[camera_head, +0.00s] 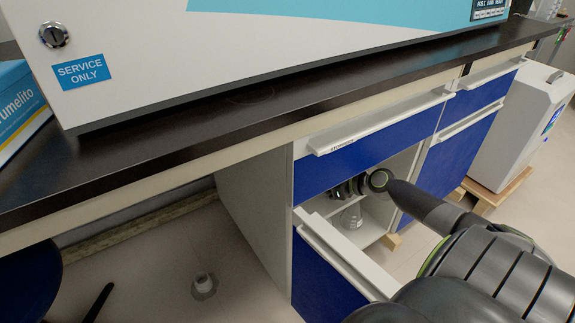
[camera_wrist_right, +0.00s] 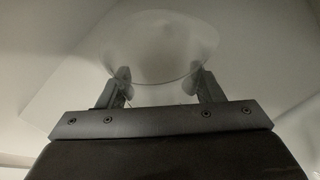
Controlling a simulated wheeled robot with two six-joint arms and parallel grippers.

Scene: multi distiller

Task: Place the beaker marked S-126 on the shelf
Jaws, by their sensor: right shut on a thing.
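My right arm comes in from the right and reaches into the open cabinet compartment (camera_head: 372,232) below a blue drawer. My right gripper (camera_head: 345,190) is in that compartment, mostly hidden by the arm and shadow. A clear glass vessel (camera_head: 351,217) shows just below it. In the right wrist view my right gripper (camera_wrist_right: 160,85) is shut on a clear glass beaker (camera_wrist_right: 160,45), with one finger on each side. No marking is readable, so I cannot tell whether it says S-126. I cannot tell whether it touches the shelf. My left gripper is not in view.
A blue front with a white handle (camera_head: 345,255) stands out below the compartment. The closed blue drawer (camera_head: 370,150) is just above my arm. A dark benchtop (camera_head: 200,150) carries a large white machine (camera_head: 250,45).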

